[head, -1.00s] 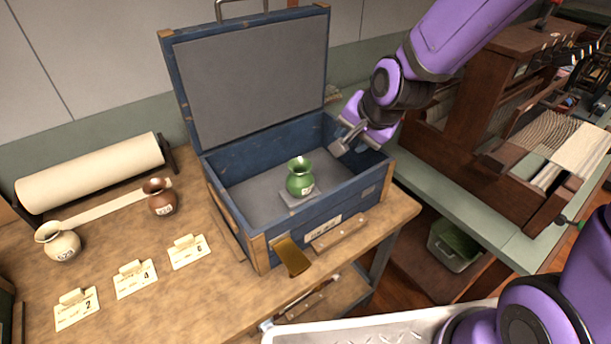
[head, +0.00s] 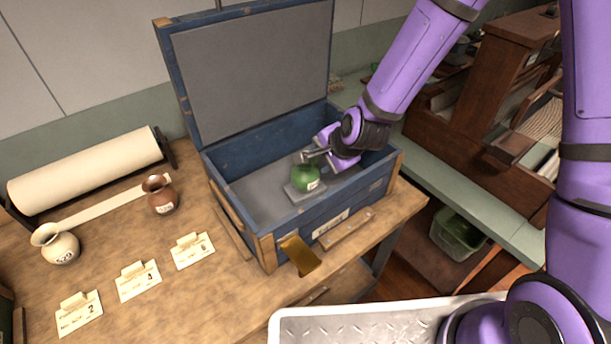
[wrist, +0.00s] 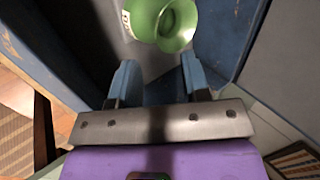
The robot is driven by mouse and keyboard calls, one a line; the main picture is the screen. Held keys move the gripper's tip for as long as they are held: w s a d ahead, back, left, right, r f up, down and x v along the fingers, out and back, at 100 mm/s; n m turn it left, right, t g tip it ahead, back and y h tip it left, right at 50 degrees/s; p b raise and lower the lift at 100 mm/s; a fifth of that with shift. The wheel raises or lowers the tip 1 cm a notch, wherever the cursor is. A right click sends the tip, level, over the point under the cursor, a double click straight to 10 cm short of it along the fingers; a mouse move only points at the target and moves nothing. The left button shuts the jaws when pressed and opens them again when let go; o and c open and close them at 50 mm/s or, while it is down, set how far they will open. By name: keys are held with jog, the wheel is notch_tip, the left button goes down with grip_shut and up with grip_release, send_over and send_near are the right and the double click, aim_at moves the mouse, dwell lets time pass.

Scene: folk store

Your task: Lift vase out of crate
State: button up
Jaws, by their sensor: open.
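The green vase (head: 306,178) stands upright on a small grey pad (head: 303,194) inside the open blue crate (head: 262,155). My gripper (head: 305,158) is inside the crate, above and just behind the vase, and hides part of its neck and rim in the head view. In the wrist view the vase (wrist: 160,20) shows at the top, its mouth towards the fingers. My gripper's two fingers (wrist: 157,78) are spread apart with nothing between them, and the vase lies just beyond their tips.
A brown vase (head: 160,194) and a cream vase (head: 56,243) stand on the wooden table (head: 215,300) at left, near several number cards (head: 139,281) and a paper roll (head: 85,172). The raised crate lid (head: 250,75) stands behind. A green bin (head: 458,235) is below right.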

aim_at(313, 165)
jog(key=shift+x, duration=3.05)
jog(key=shift+a, duration=0.1)
grip_shut()
